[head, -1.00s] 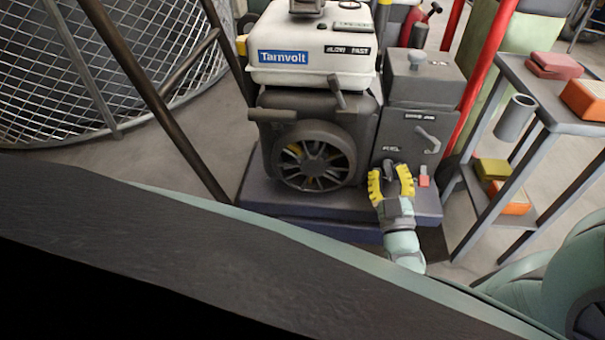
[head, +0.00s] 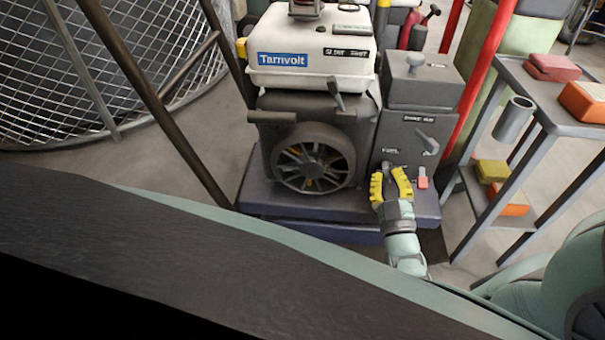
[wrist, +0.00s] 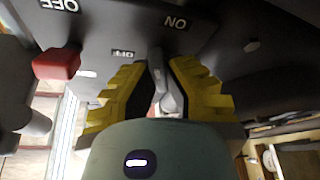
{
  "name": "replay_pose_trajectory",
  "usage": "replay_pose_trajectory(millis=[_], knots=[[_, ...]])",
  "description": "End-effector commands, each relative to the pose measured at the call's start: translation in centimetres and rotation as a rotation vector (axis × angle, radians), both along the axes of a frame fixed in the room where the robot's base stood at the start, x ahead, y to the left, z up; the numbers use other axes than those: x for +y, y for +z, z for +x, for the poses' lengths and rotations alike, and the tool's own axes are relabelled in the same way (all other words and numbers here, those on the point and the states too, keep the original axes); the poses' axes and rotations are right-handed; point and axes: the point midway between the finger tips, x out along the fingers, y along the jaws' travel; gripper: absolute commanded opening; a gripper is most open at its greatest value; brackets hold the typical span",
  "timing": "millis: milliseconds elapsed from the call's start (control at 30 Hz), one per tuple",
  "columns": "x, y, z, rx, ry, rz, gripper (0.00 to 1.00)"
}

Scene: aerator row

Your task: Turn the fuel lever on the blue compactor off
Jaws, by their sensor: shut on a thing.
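The compactor with a white Tarnvolt top (head: 310,40), a dark grey engine body and a dark blue base (head: 300,212) stands in the middle of the head view. Its fuel lever (wrist: 165,88) is a small grey handle low on the right-hand panel, under a small label. My gripper (head: 389,172), with yellow-padded fingers, is at this panel. In the wrist view my gripper (wrist: 158,85) has one finger on each side of the lever and is shut on it. ON and OFF labels show around the lever there. The fingers partly hide the lever.
A red switch (head: 423,180) sits just right of my gripper, and another grey lever (head: 428,142) is above it. A grey cart (head: 545,110) with red and orange boxes stands at the right. A wire-mesh drum (head: 100,60) is at the left.

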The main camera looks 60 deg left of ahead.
Motion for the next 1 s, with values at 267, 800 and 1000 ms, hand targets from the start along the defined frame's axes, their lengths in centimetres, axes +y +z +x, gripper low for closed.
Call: replay_pose_trajectory(millis=[267, 800, 1000], knots=[[-0.19, 0.2, 0.26, -0.125, -0.005, -0.109, 0.0], [-0.34, 0.39, 0.32, -0.514, -0.005, -0.435, 0.0], [-0.28, 0.51, 0.34, -0.649, -0.004, -0.549, 0.0]])
